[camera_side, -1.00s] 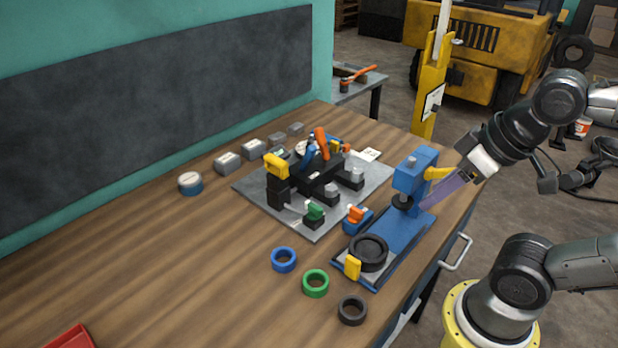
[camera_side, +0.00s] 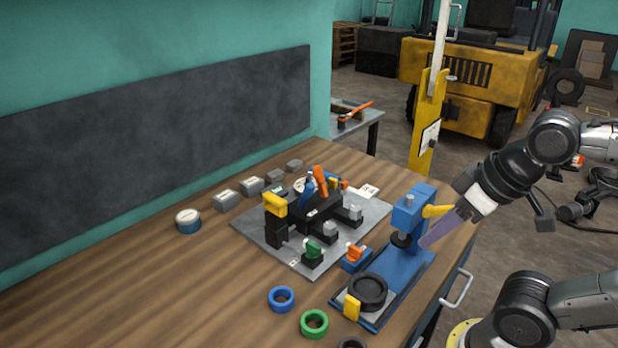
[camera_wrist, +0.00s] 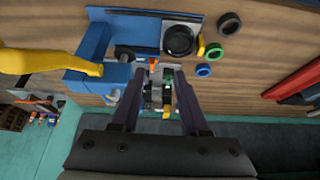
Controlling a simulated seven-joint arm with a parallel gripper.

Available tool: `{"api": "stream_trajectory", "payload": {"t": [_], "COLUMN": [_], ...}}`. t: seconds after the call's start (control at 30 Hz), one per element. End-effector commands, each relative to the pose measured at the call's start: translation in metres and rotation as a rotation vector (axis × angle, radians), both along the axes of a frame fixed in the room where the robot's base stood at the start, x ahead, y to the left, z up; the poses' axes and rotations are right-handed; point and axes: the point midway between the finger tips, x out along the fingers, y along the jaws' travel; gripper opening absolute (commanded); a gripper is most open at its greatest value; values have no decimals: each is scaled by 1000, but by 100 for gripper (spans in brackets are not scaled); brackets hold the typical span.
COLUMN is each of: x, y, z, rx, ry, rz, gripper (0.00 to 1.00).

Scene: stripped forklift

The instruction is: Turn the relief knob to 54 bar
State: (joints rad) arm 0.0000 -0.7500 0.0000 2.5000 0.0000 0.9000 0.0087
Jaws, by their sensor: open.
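A dark valve block (camera_side: 312,222) stands on a grey plate (camera_side: 255,235) on the bench. It carries a yellow part (camera_side: 275,205), an orange lever (camera_side: 320,180), a blue part (camera_side: 307,195), a green knob (camera_side: 313,250) and a pale round dial (camera_side: 299,185). I cannot tell which part is the relief knob, and no bar reading is legible. My gripper (camera_side: 425,243) is beside the blue press, right of the block and apart from it. In the wrist view my gripper (camera_wrist: 158,73) has its fingers apart and empty, with the block (camera_wrist: 158,97) partly visible between them.
The blue press (camera_side: 408,215) with its yellow lever (camera_side: 437,211) stands close to my gripper. A black ring (camera_side: 368,290) is on its base. Blue (camera_side: 281,298) and green (camera_side: 314,323) rings lie in front. Several grey blocks line the back.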

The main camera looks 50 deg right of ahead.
Motion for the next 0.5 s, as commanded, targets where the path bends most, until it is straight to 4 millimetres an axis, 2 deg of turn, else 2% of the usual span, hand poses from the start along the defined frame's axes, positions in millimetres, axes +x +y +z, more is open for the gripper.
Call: {"api": "stream_trajectory", "payload": {"t": [0.13,0.23,0.37,0.5], "x": [-1,11,40,84], "y": [-1,-7,-15,-27], "z": [2,30,68,105], "rx": [35,70,107,136], "ry": [8,-38,-62,-74], "rz": [-81,-187,-322,-467], "gripper": [45,45,45,45]}}
